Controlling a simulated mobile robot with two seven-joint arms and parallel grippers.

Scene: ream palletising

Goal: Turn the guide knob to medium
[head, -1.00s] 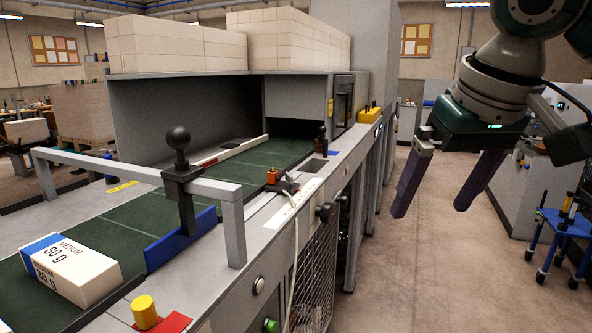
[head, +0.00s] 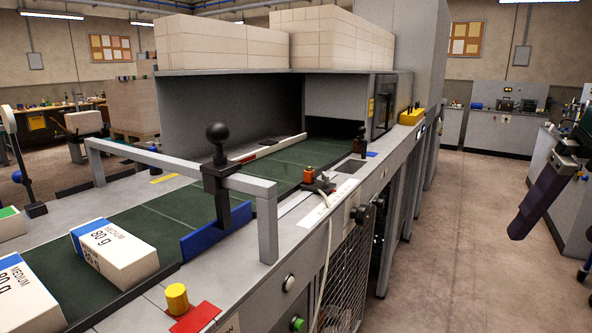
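A black ball-topped knob (head: 217,133) stands on a dark clamp on the grey rail over the green conveyor. A blue guide plate (head: 214,233) hangs below it along the belt. Another black knob (head: 361,214) sticks out of the machine's front side; I cannot tell which one is the guide knob, nor read any setting. My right gripper (head: 545,200) is at the right edge, far from both knobs. One dark finger shows with open space beside it; the other is out of frame. My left gripper is not in view.
Reams marked "MEDIUM 80 g" (head: 115,253) lie on the belt at left. A yellow button (head: 177,298) and red plate (head: 196,318) are at the near edge. A cable hangs down the machine's front. The aisle floor (head: 440,260) at right is clear.

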